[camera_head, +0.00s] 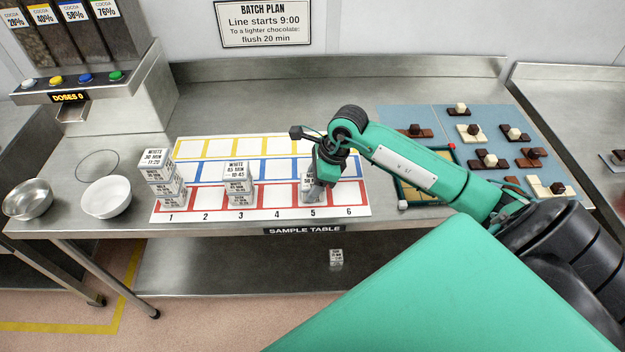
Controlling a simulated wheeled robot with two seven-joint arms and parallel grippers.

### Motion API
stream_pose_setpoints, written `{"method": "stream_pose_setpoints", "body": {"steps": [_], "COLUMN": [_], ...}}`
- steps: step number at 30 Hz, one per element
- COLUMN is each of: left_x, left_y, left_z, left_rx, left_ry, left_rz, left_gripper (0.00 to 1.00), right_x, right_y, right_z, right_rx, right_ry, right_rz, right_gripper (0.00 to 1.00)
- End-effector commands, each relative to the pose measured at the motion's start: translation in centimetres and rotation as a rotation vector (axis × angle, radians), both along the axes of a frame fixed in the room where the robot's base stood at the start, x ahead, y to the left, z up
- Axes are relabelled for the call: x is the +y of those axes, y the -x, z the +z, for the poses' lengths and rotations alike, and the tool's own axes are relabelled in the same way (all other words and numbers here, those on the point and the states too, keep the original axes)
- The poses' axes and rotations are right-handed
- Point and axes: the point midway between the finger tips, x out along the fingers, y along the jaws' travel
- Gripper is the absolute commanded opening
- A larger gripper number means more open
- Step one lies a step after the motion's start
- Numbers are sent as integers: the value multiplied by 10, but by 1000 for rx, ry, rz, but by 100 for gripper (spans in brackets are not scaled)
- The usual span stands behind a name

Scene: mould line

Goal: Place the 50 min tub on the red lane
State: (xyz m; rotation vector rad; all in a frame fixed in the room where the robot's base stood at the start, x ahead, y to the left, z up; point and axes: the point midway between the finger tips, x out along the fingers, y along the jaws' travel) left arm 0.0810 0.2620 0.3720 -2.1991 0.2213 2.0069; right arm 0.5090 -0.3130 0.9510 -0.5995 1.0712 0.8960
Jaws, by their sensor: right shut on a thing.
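A white board (262,212) with yellow, blue and red lanes lies on the sample table, its columns numbered 1 to 6. My right gripper (322,178) points down over column 5 and is shut on a small white tub (309,192). This tub stands at or just above the red lane; I cannot tell if it touches. The gripper hides much of it and its label is too small to read. Stacked white tubs (160,178) stand at column 1, the top one marked WHITE 30 MIN. More tubs (238,184) stand at column 3. My left gripper is out of view.
Two bowls (106,197) (28,200) stand left of the board, below a cocoa dispenser (95,90). A blue mat (450,125) with chocolate pieces lies to the right. Another small tub (336,257) is on the lower shelf. Columns 2 and 4 look clear.

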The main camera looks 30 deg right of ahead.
Motion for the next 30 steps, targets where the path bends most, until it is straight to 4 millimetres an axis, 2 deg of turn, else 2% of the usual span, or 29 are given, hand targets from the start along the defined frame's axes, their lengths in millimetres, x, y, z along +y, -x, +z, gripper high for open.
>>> {"method": "stream_pose_setpoints", "body": {"steps": [8,9,12,24,25,30], "left_x": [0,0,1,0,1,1], "left_y": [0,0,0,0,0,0], "left_z": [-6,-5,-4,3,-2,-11], "left_rx": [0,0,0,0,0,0], "left_ry": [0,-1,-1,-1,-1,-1], "left_rz": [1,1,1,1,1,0], "left_gripper": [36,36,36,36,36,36], "right_x": [0,0,0,0,-2,-13], "right_y": [0,0,0,0,0,6], "right_z": [-4,-3,-2,4,5,34], "right_rx": [-1,-1,-1,-1,-3,-6], "right_ry": [0,-1,-1,-1,2,5], "right_rz": [0,0,0,0,0,0], "right_gripper": [27,56,74,74,74,74]}}
